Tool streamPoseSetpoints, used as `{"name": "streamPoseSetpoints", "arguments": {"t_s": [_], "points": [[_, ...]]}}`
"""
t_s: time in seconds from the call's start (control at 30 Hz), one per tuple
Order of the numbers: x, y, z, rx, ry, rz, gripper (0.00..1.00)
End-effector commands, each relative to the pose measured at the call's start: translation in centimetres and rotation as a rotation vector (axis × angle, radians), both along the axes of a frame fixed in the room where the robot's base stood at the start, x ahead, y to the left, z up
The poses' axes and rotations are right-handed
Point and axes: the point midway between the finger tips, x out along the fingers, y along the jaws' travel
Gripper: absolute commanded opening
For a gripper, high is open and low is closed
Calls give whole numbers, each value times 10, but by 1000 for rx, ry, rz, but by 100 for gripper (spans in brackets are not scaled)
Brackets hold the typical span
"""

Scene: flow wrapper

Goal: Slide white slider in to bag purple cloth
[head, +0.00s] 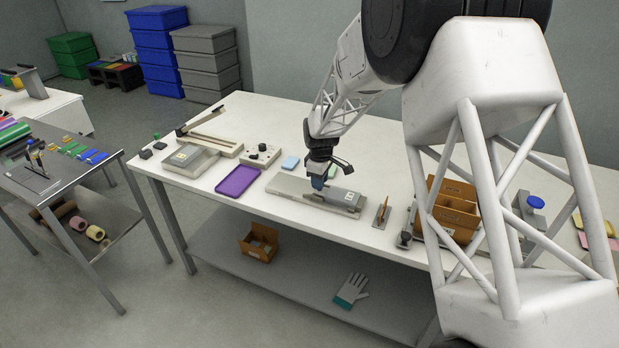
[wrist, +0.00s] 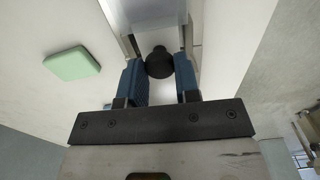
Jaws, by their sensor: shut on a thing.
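My gripper (head: 319,182) is low over the long pale wrapper bed (head: 287,185) on the white table. In the wrist view, its two blue fingers (wrist: 159,74) are closed around a round black knob (wrist: 159,58). The knob stands in a pale channel between raised sides. I take it for the white slider's handle, though the slider body is mostly hidden by the gripper. A grey housing (head: 342,197) sits at the right end of the bed. A purple tray (head: 238,181) lies left of the bed. I cannot make out a purple cloth or a bag.
A small pale block (head: 290,163) lies behind the bed; a pale green block (wrist: 72,64) shows in the wrist view. A control box with knobs (head: 261,155) stands further left. A scraper-like tool (head: 382,212) and brown bins (head: 452,207) stand to the right.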

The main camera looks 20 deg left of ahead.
Motion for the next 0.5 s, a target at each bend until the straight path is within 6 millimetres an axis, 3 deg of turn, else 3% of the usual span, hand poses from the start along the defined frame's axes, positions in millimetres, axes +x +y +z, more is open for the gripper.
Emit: {"name": "streamPoseSetpoints", "arguments": {"t_s": [0.4,0.43,0.5], "points": [[-1,-7,-1,-3,3,-1,0],[-1,-7,-1,-3,3,-1,32],[-1,-7,-1,-3,3,-1,42]]}}
